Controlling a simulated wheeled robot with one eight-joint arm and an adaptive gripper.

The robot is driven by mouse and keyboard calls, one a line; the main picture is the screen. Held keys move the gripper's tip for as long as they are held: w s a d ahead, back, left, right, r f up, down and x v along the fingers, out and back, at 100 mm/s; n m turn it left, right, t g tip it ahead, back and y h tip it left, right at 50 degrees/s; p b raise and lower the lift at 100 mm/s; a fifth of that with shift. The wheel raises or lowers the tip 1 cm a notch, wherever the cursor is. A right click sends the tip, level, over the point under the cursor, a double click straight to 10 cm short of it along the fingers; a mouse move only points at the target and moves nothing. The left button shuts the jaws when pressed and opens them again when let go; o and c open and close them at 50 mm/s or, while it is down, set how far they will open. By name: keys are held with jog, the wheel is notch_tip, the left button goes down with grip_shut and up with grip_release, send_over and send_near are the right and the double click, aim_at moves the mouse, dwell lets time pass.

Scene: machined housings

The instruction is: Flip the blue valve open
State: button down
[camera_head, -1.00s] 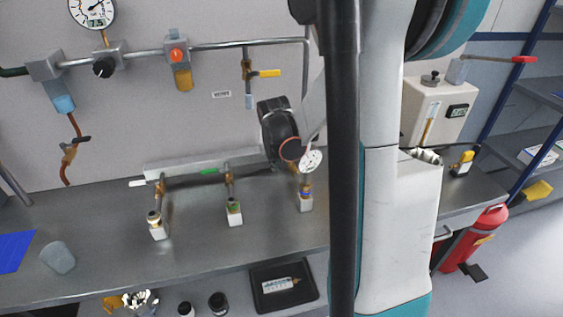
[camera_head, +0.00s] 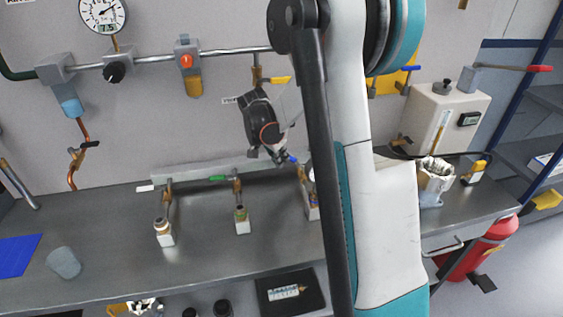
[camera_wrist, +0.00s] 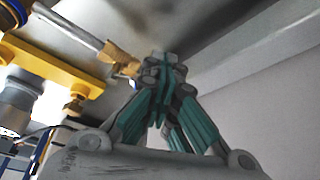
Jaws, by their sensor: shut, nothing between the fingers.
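A brass valve (camera_head: 302,174) stands at the right end of the row of three on the bench. A small blue piece that looks like its handle (camera_head: 292,159) shows beside my gripper (camera_head: 279,155). My gripper is shut and empty, right at that handle; I cannot tell whether they touch. In the wrist view my shut fingers (camera_wrist: 163,68) are close to a brass fitting (camera_wrist: 122,60) on a metal pipe. The fingers hide part of it, and the handle's angle is unclear. My arm partly covers the valve's base in the head view.
A valve with a green handle (camera_head: 217,179) and one with a white handle (camera_head: 145,188) stand to the left. Another blue handle (camera_head: 410,68) is on the wall at right. A white box (camera_head: 446,115) stands on the bench. The front middle of the bench is clear.

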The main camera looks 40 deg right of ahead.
jog(key=shift+w+d, duration=0.5)
jog(key=shift+d, duration=0.3)
jog(key=shift+w+d, duration=0.45)
jog(key=shift+d, duration=0.45)
